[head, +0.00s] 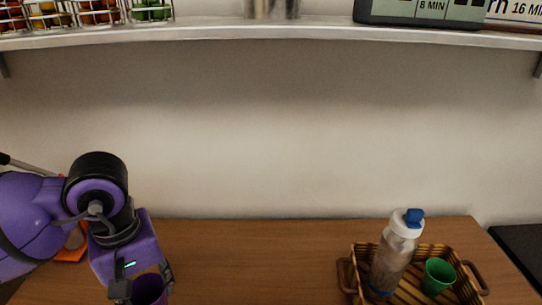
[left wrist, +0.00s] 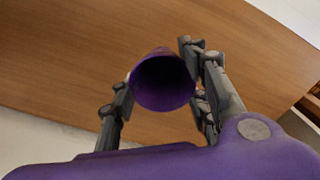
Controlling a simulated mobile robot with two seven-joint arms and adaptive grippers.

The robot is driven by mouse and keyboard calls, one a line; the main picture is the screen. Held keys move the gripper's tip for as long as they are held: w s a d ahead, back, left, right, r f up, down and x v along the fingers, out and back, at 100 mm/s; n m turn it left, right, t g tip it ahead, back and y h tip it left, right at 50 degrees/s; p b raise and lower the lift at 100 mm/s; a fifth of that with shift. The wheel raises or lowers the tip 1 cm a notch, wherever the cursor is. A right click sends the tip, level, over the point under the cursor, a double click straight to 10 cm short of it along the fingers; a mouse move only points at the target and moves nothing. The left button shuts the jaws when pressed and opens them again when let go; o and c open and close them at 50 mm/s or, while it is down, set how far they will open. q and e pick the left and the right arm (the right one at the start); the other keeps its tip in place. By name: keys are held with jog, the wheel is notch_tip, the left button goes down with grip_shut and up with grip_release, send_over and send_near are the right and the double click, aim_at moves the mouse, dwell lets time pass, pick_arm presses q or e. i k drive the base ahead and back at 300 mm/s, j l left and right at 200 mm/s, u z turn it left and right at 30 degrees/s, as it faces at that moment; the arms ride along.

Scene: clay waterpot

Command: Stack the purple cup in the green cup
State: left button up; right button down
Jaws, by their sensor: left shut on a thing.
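The purple cup (left wrist: 163,82) is between the fingers of my left gripper (left wrist: 160,92) in the left wrist view, its dark opening facing the camera. In the head view the purple cup (head: 150,289) shows at the bottom left, partly cut off by the frame edge, and my left gripper (head: 143,284) is shut on it. The green cup (head: 438,276) stands in a wicker basket (head: 352,286) at the right, well apart from the gripper. My right gripper is not in view.
The wooden table (head: 250,262) is clear between my left arm and the basket. A shelf (head: 215,38) runs above, along the wall.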

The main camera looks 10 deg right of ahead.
aim_at(432, 283)
jog(key=k+l, duration=0.25)
jog(key=l, duration=0.15)
jog(key=k+l+z, duration=0.1)
jog(key=z, duration=0.3)
jog(key=l+z, duration=0.4)
jog(key=k, duration=0.05)
